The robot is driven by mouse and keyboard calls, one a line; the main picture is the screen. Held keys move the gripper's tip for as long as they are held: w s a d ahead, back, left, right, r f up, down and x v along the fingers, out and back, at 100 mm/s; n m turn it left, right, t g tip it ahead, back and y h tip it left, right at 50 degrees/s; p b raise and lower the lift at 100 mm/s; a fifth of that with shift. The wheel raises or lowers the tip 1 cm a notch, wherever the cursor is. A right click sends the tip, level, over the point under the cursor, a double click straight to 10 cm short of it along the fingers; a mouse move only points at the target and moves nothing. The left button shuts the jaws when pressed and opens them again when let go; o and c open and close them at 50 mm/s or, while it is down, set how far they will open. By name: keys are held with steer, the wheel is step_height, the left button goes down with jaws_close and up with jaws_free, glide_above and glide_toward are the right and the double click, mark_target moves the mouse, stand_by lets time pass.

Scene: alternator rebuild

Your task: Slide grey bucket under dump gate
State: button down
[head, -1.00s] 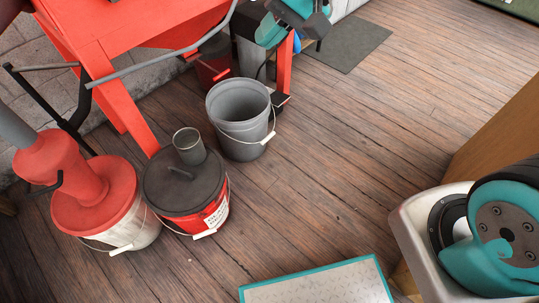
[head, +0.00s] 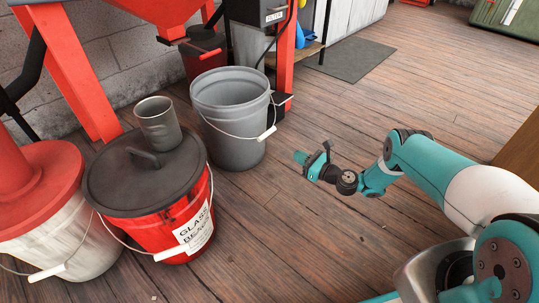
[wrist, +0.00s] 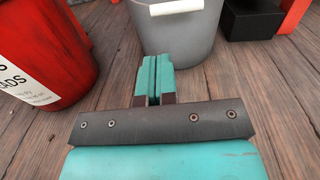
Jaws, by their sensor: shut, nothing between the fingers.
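The grey bucket (head: 232,137) stands upright and open on the wooden floor in the head view, in front of the red hopper stand. Its wire handle with a white grip hangs on the right side. The bucket also fills the top middle of the wrist view (wrist: 172,38). The dump gate seems to be the red fitting (head: 186,38) under the red hopper, behind and left of the bucket. My gripper (head: 300,158) is shut and empty, low over the floor to the right of the bucket. Its fingers (wrist: 155,75) point at the bucket's side; contact cannot be told.
A red glass bead bucket (head: 180,215) with a dark lid and a metal cup (head: 157,125) stands left of the grey bucket. A red stand leg (head: 284,70) is close behind it. A dark red bucket (head: 204,60) sits under the hopper.

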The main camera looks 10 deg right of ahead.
steer(key=b+x, duration=1.3)
steer(key=shift+w+f, duration=0.3)
steer(key=shift+f, duration=0.2)
steer(key=shift+a, duration=0.15)
